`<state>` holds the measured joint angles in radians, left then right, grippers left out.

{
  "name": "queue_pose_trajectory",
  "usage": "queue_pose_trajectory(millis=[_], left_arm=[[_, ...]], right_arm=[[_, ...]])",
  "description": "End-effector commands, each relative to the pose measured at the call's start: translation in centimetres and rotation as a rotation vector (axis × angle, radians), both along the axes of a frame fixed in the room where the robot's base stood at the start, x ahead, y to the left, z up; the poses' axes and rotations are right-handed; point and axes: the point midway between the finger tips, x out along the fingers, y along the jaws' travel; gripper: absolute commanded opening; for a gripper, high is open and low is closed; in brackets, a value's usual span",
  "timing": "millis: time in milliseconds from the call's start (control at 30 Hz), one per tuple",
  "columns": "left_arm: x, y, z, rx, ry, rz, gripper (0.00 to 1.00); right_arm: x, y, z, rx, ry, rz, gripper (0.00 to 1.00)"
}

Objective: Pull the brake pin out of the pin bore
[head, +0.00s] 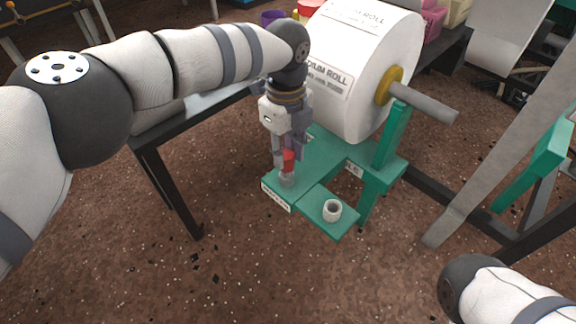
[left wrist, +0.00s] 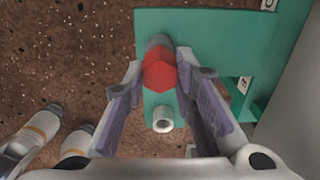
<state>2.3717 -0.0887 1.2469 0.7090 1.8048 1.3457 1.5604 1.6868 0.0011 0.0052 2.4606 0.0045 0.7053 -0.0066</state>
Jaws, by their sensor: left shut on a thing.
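The brake pin shows as a red, faceted head (head: 289,160) between the fingers of my left gripper (head: 288,163), which is shut on it. In the left wrist view the red head (left wrist: 160,70) sits between the purple finger pads (left wrist: 160,88). A short grey cylinder (head: 287,180), seemingly the pin bore, stands on the green stand (head: 312,196) directly below the head. It also shows just beyond the head in the left wrist view (left wrist: 159,42). I cannot tell how much of the pin is inside it. My right gripper is out of view.
A white hollow socket (head: 332,211) stands empty on the stand's front ledge. A large paper roll (head: 355,75) on a grey shaft (head: 425,103) rises close behind my left gripper. A dark table (head: 160,150) is to the left. The floor in front is clear.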

Motion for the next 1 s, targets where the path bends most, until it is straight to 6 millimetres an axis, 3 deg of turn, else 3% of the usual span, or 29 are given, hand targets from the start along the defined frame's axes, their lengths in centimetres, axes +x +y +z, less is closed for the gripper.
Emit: queue_pose_trajectory(millis=[500,1000], left_arm=[[0.0,0.0,2.2,0.001,-0.001,0.000,0.00],[0.0,0.0,3.1,0.000,-0.001,0.000,0.00]], right_arm=[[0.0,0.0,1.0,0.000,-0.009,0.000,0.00],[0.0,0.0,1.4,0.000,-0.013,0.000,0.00]])
